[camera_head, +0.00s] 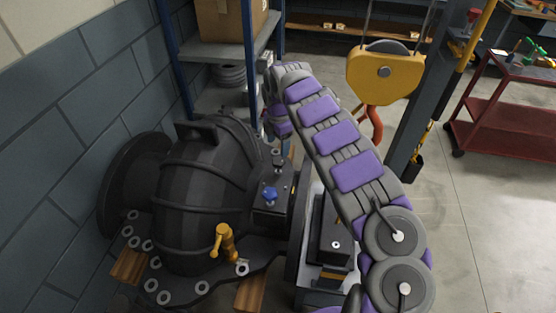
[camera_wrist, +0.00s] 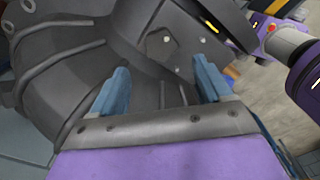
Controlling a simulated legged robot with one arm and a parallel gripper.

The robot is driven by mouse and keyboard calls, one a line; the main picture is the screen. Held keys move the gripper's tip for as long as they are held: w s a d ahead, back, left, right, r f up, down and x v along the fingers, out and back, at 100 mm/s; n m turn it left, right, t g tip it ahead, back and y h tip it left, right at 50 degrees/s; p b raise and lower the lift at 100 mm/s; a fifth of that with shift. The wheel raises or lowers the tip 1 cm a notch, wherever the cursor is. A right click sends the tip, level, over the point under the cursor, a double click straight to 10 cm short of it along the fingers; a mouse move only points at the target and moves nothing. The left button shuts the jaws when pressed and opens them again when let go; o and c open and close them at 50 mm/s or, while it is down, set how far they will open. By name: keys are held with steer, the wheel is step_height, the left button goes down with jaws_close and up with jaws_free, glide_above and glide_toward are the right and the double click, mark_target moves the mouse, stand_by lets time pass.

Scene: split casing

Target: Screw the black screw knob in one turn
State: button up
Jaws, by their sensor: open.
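The large dark grey casing (camera_head: 205,185) lies on its flange at the left in the head view. A small dark knob (camera_head: 277,158) stands on its right part, behind a blue knob (camera_head: 270,194); I cannot tell for sure that it is the black screw knob. My gripper (camera_wrist: 162,76) has two blue fingers spread apart in the wrist view, with nothing between them. The ribbed casing surface (camera_wrist: 60,70) shows beyond them. No black knob can be made out clearly in the wrist view. In the head view my arm hides the fingertips.
A yellow handle (camera_head: 224,242) stands on the casing flange. A yellow crane hook block (camera_head: 384,72) hangs right of my arm. Shelves (camera_head: 218,51) with a cardboard box stand behind. A red cart (camera_head: 500,115) is at the far right, with open floor before it.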

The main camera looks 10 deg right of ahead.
mark_target(278, 160)
step_height(278, 160, down, 8)
steer(key=shift+d+r+b, duration=0.15)
steer(key=shift+r+b, duration=0.05)
steer(key=shift+b, duration=0.6)
steer(key=c, duration=1)
